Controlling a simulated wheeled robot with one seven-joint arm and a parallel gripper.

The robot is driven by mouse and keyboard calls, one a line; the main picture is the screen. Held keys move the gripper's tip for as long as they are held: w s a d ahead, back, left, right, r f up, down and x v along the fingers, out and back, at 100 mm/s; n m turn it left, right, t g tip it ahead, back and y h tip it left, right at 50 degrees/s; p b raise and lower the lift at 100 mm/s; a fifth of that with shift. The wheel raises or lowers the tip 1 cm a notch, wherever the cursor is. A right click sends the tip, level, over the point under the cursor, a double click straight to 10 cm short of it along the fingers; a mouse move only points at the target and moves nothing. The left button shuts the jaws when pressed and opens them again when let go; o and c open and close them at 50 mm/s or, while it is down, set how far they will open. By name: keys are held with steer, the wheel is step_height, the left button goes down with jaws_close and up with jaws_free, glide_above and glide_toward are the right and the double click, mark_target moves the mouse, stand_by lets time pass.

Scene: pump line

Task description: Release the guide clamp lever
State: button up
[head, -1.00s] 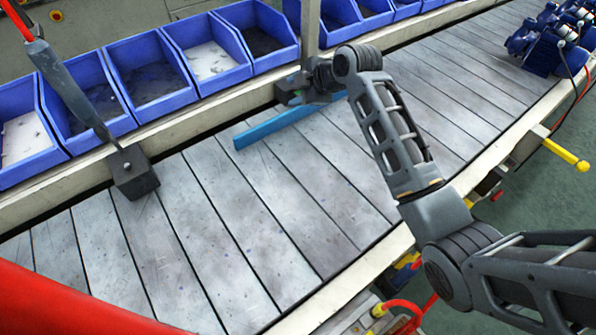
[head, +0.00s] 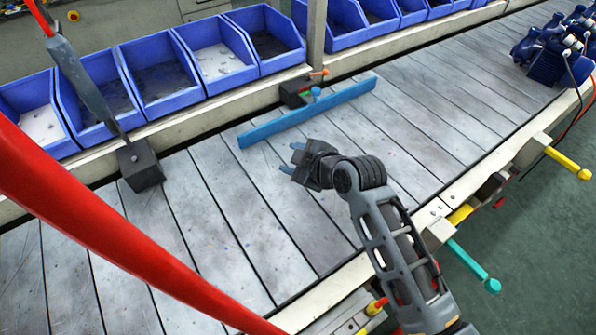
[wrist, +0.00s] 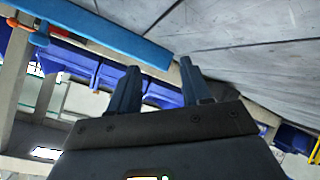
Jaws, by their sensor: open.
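The guide clamp (head: 293,92) is a dark block on the conveyor's far rail. A short orange lever (head: 318,73) sticks out to the right from its top, and a blue knob (head: 316,92) stands beside it. The long blue guide rail (head: 310,110) runs just in front of the clamp, over the belt. My gripper (head: 293,159) is open and empty above the belt, on the near side of the rail, apart from the lever. In the wrist view its two fingers (wrist: 160,85) are spread, with the rail (wrist: 100,34) and the orange lever (wrist: 24,21) at upper left.
Blue bins (head: 160,75) line the far side behind the rail. A post (head: 316,35) rises behind the clamp. A dark block on a rod (head: 138,165) stands at left. Blue pumps (head: 555,48) sit at far right. Yellow (head: 568,163) and teal (head: 475,267) handles jut from the near edge.

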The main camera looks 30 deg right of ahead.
steer(key=shift+s+a+f+m, duration=0.2)
steer(key=shift+s+a, duration=0.1)
steer(key=shift+s, duration=0.4)
steer(key=shift+s+a+f+m, duration=0.1)
steer(key=shift+s+a+m, duration=0.15)
steer(key=shift+s, duration=0.4)
steer(key=shift+o, duration=0.3)
steer(key=shift+s+a, duration=0.1)
